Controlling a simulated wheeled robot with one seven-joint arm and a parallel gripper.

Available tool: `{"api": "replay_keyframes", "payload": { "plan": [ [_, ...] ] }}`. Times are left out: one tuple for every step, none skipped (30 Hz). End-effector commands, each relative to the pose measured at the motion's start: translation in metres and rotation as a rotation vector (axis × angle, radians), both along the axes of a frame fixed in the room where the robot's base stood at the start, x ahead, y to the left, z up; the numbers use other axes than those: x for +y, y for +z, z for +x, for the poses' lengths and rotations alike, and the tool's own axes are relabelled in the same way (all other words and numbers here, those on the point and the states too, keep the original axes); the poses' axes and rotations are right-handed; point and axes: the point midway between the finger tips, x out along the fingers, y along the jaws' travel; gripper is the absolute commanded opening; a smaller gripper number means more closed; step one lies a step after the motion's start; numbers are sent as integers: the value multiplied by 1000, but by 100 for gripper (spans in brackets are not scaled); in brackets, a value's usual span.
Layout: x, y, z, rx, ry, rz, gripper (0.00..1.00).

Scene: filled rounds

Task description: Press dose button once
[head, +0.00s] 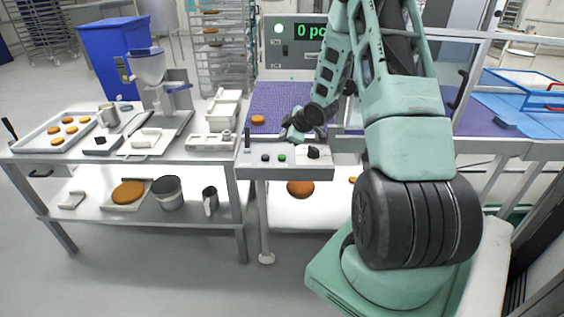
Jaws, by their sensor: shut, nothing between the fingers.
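A grey control panel (290,172) is fixed at the front edge of the purple-belted table. On it are a green button (282,157), a dark button (265,157) to its left and a black knob (313,152) to its right. A hopper machine (148,66) with blue parts stands on the left table. No label is legible, so I cannot tell which control is the dose button. My gripper (291,131) is shut and empty, low over the belt's front edge, just behind the panel. The picture does not show whether it touches anything.
A round brown piece (258,119) lies on the purple belt (280,100). A display (310,31) behind begins "0 pc"; my arm hides its right part. White containers (224,110) and a tray of brown rounds (52,136) stand left. A blue bin (108,55) is behind.

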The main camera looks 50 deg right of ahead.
Motion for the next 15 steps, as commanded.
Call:
{"api": "replay_keyframes", "payload": {
  "plan": [
    [0,-15,0,1,0,1,0],
    [0,-19,0,1,0,1,0],
    [0,-25,0,1,0,1,0],
    [0,-29,0,1,1,1,0],
    [0,-33,0,1,1,1,0],
    [0,-38,0,1,1,0,0],
    [0,-41,0,1,1,0,0],
    [0,-44,0,0,1,-1,0],
    [0,-47,0,0,1,-1,0],
    [0,-49,0,1,0,-1,0],
    [0,-50,0,1,0,-1,0],
    [0,-52,0,1,0,-1,0],
    [0,-52,0,1,0,-1,0],
    [0,-53,0,1,0,-1,0],
    [0,-53,0,0,1,-1,0]
  ]
}}
